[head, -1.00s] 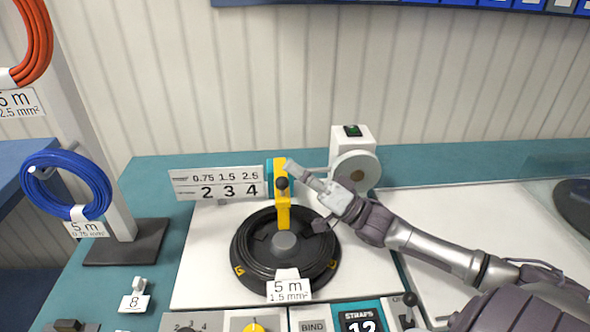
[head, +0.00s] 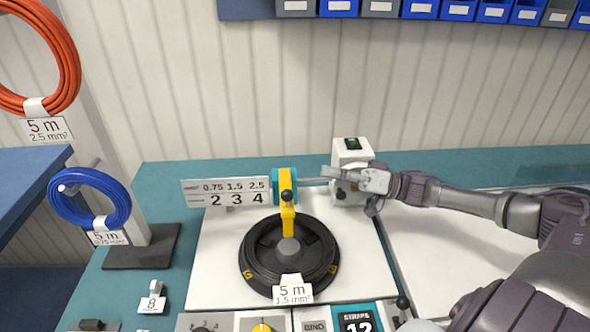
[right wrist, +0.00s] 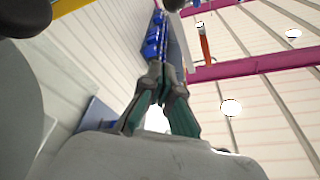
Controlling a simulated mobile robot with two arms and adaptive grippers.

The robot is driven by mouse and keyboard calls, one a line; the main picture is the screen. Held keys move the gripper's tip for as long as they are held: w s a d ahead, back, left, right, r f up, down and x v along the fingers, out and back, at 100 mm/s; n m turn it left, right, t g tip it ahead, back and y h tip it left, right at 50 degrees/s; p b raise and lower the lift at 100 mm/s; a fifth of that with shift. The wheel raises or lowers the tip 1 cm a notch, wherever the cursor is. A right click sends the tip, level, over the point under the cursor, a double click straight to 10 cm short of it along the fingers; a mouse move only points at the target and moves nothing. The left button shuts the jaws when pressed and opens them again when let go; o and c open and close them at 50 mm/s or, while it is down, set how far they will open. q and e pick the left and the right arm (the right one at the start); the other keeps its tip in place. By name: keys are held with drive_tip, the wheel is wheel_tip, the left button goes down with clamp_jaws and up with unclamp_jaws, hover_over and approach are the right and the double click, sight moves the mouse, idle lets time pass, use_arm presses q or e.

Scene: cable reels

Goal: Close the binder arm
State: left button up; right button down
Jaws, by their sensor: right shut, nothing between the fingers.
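My left gripper is not in view.
A number plate (head: 226,192) stands left of the arm. The white machine (head: 352,150) is behind my right gripper. A control panel (head: 325,320) lies in front of the reel. Blue cable (head: 66,215) and orange cable (head: 70,70) hang at left. The white board at right is mostly clear.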

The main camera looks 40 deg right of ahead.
sight(286, 193)
drive_tip(key=w+a, duration=0.1)
drive_tip(key=a, duration=0.1)
drive_tip(key=w+a+p, duration=0.1)
drive_tip(key=w+a, duration=0.1)
drive_tip(key=a, duration=0.1)
drive_tip(key=w+a+p, duration=0.1)
drive_tip(key=a, duration=0.1)
drive_tip(key=shift+w+a+f, duration=0.25)
drive_tip(key=shift+a+f, duration=0.05)
drive_tip(key=shift+f, duration=0.05)
drive_tip(key=shift+s+a+f+p, duration=0.2)
drive_tip(key=shift+s+f+p, duration=0.1)
drive_tip(key=shift+s+f, duration=0.25)
drive_tip(key=shift+f, duration=0.15)
drive_tip(key=shift+s+a+f, duration=0.15)
drive_tip(key=shift+s+f, duration=0.05)
drive_tip(key=shift+f, duration=0.3)
drive_tip(key=shift+s+a+f, duration=0.1)
drive_tip(key=shift+s+f, duration=0.05)
drive_tip(key=shift+f, duration=0.35)
